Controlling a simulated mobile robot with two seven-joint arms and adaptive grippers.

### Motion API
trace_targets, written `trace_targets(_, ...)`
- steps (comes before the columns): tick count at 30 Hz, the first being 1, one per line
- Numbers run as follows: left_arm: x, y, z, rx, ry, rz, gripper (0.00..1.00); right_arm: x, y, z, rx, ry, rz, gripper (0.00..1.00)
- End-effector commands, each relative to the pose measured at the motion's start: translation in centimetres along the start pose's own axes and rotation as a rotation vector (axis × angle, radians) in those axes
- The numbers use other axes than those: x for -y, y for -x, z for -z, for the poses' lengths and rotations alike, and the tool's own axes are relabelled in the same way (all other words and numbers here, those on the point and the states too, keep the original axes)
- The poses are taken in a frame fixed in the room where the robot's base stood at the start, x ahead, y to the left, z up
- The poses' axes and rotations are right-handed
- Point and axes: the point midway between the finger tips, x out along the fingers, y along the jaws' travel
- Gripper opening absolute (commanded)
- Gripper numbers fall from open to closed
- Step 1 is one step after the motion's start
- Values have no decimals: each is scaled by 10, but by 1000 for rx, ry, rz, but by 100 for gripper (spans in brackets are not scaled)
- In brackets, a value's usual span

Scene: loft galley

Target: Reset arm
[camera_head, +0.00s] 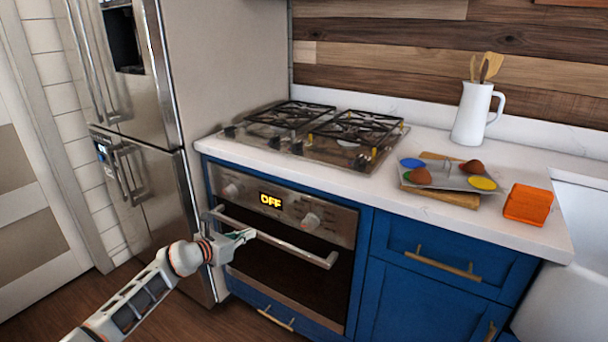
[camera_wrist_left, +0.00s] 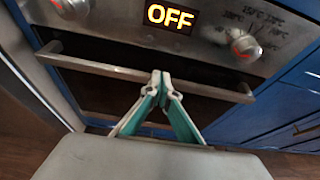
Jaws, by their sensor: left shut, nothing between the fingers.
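My left arm comes in from the lower left in the head view. My left gripper (camera_head: 246,235) is in front of the oven, close to the left part of the oven handle (camera_head: 290,247). In the left wrist view the left gripper (camera_wrist_left: 161,76) is shut with its fingertips together and nothing between them. Its tips overlap the oven handle (camera_wrist_left: 95,66) in that picture; I cannot tell whether they touch it. The oven door (camera_head: 290,278) is closed and its display (camera_head: 270,200) reads OFF. My right gripper is not in view.
A gas hob (camera_head: 320,135) is set in the white counter. A wooden board (camera_head: 440,196) with colored items, an orange block (camera_head: 527,205) and a white pitcher (camera_head: 474,112) with utensils stand to the right. A steel fridge (camera_head: 145,150) is at the left. Blue drawers (camera_head: 440,262) are closed.

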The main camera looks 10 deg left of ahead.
Motion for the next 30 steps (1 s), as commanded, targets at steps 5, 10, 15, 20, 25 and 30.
trace_targets(5, 48, 15, 12, 55, 225, 67, 0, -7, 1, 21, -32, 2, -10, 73)
trace_targets(10, 109, 51, 32, 129, 644, 139, 0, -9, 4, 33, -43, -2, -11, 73)
trace_targets(15, 148, 96, 57, 175, 1097, 158, 0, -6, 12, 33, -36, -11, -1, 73)
trace_targets(20, 172, 145, 91, 196, 1534, 122, 0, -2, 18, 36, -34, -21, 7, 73)
trace_targets(25, 193, 203, 135, 204, 1994, 27, 0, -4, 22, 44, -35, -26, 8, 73)
trace_targets(30, 220, 267, 184, 203, 2441, -129, 0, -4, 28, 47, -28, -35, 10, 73)
